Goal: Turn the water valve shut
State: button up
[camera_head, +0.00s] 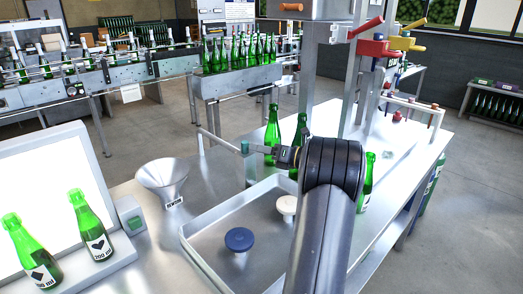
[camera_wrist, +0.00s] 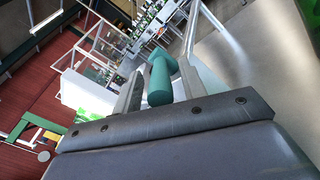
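A small teal handle (camera_head: 244,147) stands over the back edge of the steel bench; I take it to be the water valve's, but no label is readable. My gripper (camera_head: 260,149) reaches left to it from the arm. In the wrist view the teal handle (camera_wrist: 159,80) lies between the two fingers of my gripper (camera_wrist: 158,88). The fingers are apart, with what look like narrow gaps beside the handle; contact cannot be made out. The valve's body and pipe are mostly hidden.
Green bottles (camera_head: 272,125) stand just behind my gripper. A steel tray (camera_head: 200,246) with a blue disc (camera_head: 239,240) and a white knob (camera_head: 286,205) lies in front. A funnel (camera_head: 163,178) stands left. Red (camera_head: 375,48) and yellow (camera_head: 404,43) levers are at upper right.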

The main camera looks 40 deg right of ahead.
notch_tip(320, 180, up, 10)
jog(key=shift+b, duration=0.35)
jog(key=shift+c, duration=0.3)
